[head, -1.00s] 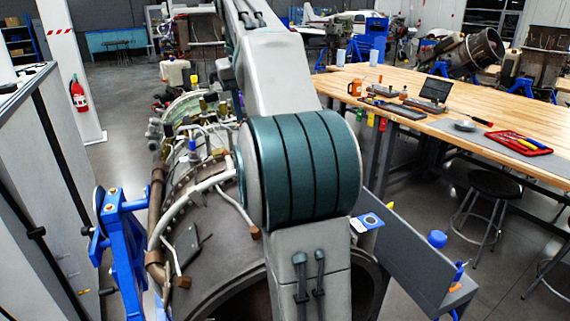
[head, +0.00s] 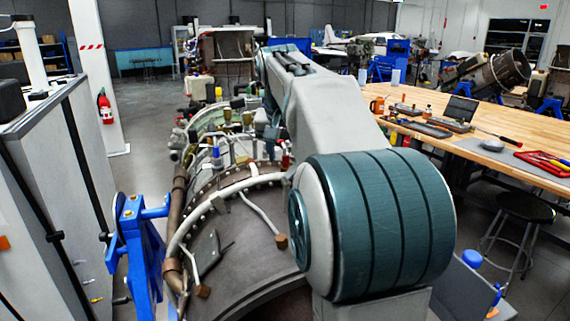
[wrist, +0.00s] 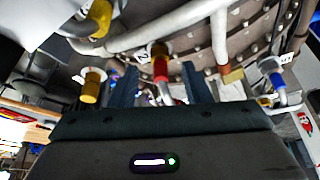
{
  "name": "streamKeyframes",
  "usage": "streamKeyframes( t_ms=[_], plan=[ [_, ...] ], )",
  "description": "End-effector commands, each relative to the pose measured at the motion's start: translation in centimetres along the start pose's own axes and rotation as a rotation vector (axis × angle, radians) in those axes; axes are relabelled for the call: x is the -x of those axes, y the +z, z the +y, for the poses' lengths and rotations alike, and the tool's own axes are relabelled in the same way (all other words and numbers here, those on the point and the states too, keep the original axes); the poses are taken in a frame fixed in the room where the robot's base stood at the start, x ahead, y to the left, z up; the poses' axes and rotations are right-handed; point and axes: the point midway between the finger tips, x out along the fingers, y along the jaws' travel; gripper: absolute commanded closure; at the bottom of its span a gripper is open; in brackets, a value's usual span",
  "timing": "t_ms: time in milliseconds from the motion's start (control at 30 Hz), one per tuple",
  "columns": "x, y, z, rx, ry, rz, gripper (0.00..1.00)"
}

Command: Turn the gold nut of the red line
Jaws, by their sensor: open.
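My gripper (wrist: 160,76) is open. Its two dark fingers stand to the left and right of the red-collared line, with visible gaps on both sides. I cannot tell how deep the nut lies between the fingertips. In the head view my gripper is hidden behind my arm, and a small red part (head: 285,160) shows beside the arm on the engine.
Other gold nuts (wrist: 92,84) and (wrist: 100,14) sit left of the gripper, and a blue-collared line (wrist: 277,78) sits right. Pale pipes (wrist: 180,38) cross the casing close ahead. In the head view, a blue stand (head: 140,245) holds the engine (head: 250,245); a wooden bench (head: 480,145) stands right.

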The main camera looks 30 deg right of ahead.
Motion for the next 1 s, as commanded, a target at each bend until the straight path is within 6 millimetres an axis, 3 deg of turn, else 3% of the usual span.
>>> streamKeyframes(
  t_ms=[233, 600, 767, 1000],
  plan=[
    [-3.1, 0.0, 0.0, 0.000, 0.001, -0.001, 0.56],
    [-3.7, 0.0, 0.0, 0.001, 0.000, 0.000, 0.56],
    [-3.7, 0.0, 0.0, 0.001, 0.000, 0.000, 0.98],
    [-3.7, 0.0, 0.0, 0.009, -0.003, 0.000, 1.00]
  ],
)
